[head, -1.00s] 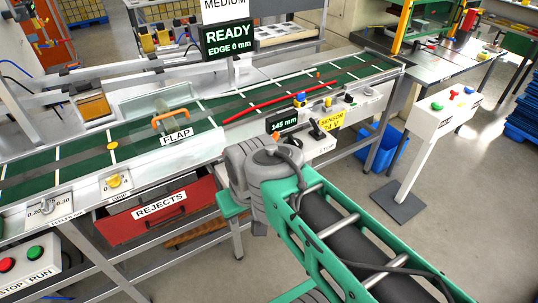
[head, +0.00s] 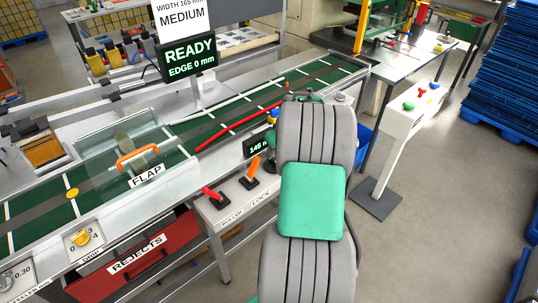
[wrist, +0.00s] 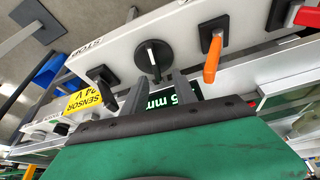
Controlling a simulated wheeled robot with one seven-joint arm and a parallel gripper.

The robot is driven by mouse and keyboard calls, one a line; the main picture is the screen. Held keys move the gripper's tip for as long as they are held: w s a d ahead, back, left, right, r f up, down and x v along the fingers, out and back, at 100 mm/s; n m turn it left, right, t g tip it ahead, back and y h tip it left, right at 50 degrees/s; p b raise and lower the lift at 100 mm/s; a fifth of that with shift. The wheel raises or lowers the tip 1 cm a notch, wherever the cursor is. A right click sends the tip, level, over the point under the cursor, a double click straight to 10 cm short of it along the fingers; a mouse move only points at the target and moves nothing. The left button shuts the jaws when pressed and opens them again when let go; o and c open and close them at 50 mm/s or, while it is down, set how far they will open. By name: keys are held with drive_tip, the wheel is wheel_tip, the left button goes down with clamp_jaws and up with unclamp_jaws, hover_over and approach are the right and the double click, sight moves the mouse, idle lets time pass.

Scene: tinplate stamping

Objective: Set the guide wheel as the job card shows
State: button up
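The job card (head: 182,14) reads WIDTH 165 mm MEDIUM. The guide's display (head: 256,148) reads 145 mm in the head view, partly covered by my arm; the wrist view shows its end (wrist: 186,112). A black round knob (wrist: 153,57) with a white mark stands on the white panel in the wrist view, apparently the guide wheel; my arm hides it in the head view. My gripper (wrist: 158,88) is open and empty, its two fingers pointing at the panel just short of the knob. A red guide rail (head: 238,127) lies along the belt.
An orange lever (wrist: 214,52) and a red lever (wrist: 306,15) stand right of the knob; the head view labels them LOCK and ROLLER. A black switch (wrist: 102,77) is on its left, by the STOP label. The status screen (head: 189,56) reads READY, EDGE 0 mm.

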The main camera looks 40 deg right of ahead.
sight(274, 160)
drive_tip(key=x, duration=0.4)
drive_tip(key=p+x, duration=0.1)
drive_tip(key=x, duration=0.1)
drive_tip(key=shift+s+d, duration=0.35)
drive_tip(key=shift+d, duration=0.05)
drive_tip(key=shift+c, duration=0.3)
clamp_jaws()
